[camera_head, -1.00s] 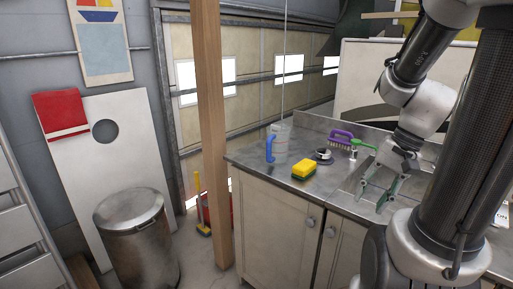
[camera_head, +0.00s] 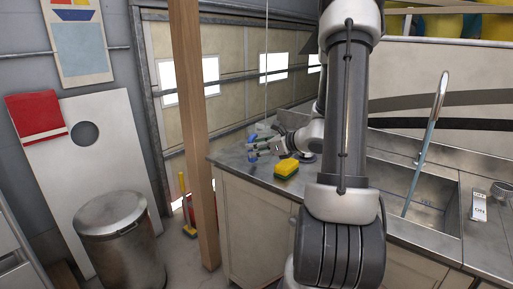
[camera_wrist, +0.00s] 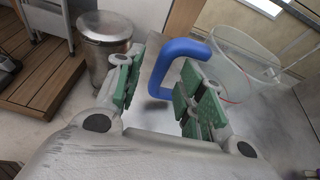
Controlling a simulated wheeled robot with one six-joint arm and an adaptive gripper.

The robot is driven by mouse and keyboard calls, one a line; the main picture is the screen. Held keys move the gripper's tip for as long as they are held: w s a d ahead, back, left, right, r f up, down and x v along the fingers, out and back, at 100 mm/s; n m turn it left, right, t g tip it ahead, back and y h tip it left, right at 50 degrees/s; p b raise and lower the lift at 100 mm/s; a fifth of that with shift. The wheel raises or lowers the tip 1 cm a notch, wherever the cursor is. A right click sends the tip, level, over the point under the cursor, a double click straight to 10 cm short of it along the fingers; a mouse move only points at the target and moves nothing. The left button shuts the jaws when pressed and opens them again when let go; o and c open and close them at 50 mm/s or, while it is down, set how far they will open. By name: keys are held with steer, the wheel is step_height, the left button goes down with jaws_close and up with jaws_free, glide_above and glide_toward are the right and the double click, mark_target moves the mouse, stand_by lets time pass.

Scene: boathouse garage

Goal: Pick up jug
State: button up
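The jug is clear with a blue handle. In the wrist view its clear body (camera_wrist: 245,62) is at the upper right and its blue handle (camera_wrist: 178,62) reaches toward the space between my fingertips. My gripper (camera_wrist: 160,88) is open, with green-padded fingers on either side of the handle's near end; I cannot tell whether they touch it. In the head view my gripper (camera_head: 262,148) is at the jug's handle (camera_head: 251,153) near the counter's left end, and my arm hides most of the jug.
A yellow and green sponge (camera_head: 286,168) lies on the counter (camera_head: 235,163) close to my wrist. A wooden post (camera_head: 190,130) stands just left of the counter. A sink (camera_head: 425,195) with a tall faucet (camera_head: 432,125) is to the right. A metal bin (camera_head: 118,225) stands on the floor.

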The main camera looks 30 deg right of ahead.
steer(key=x, duration=0.4)
steer(key=shift+d, duration=0.1)
jaws_close()
